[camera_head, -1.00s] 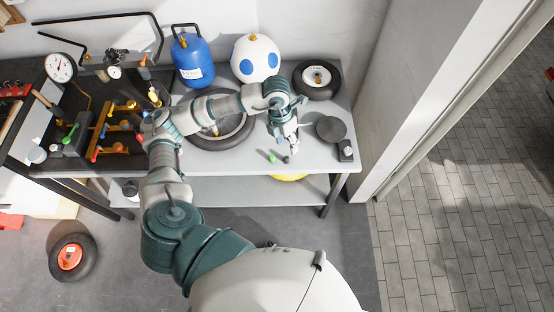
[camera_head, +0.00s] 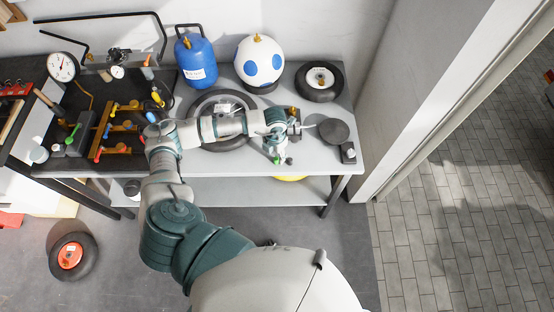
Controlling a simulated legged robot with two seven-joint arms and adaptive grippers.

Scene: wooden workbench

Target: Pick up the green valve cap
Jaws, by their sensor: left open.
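The green valve cap (camera_head: 277,160) lies on the grey workbench top (camera_head: 215,162) near its front edge, small and partly hidden by my gripper. A small dark cap (camera_head: 289,161) lies just to its right. My left gripper (camera_head: 280,154) is open and points down, low over the bench at the green cap. I cannot tell whether its fingers touch the cap. My right gripper is not in view.
A wheel rim with tyre (camera_head: 205,105) lies behind my forearm. A dark round disc (camera_head: 334,131) is to the right.

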